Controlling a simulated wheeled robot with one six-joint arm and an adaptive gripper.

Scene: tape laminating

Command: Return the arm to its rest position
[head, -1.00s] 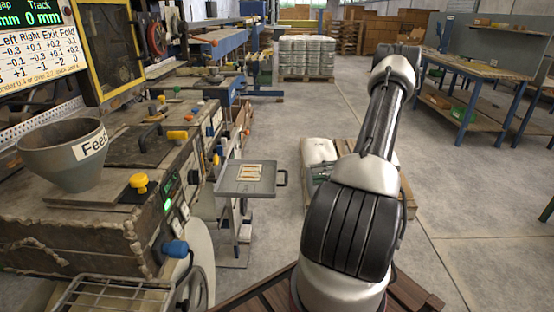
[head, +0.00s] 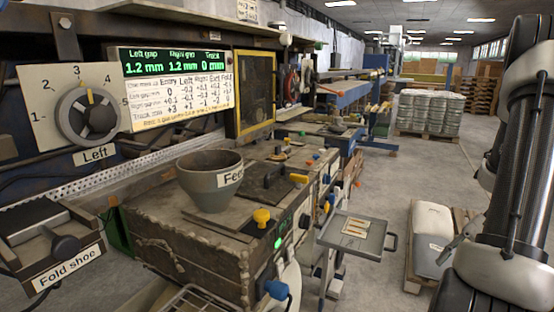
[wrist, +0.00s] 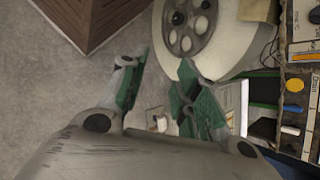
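My arm (head: 515,190) stands upright along the right edge of the head view, with dark and silver links, and is cut off by the frame. My gripper (wrist: 165,58) shows in the wrist view with its two green-padded fingers apart. No object sits between the pads; the grey floor and a small pale item lie beyond them, too blurred to name.
The machine carries a feed pot (head: 209,182), a dial (head: 88,115), a gap display (head: 172,61) and a fold shoe (head: 45,250). A small tray (head: 352,236) juts out. A white sack (head: 432,238) lies on a pallet. A wheel (wrist: 190,28) is near the gripper.

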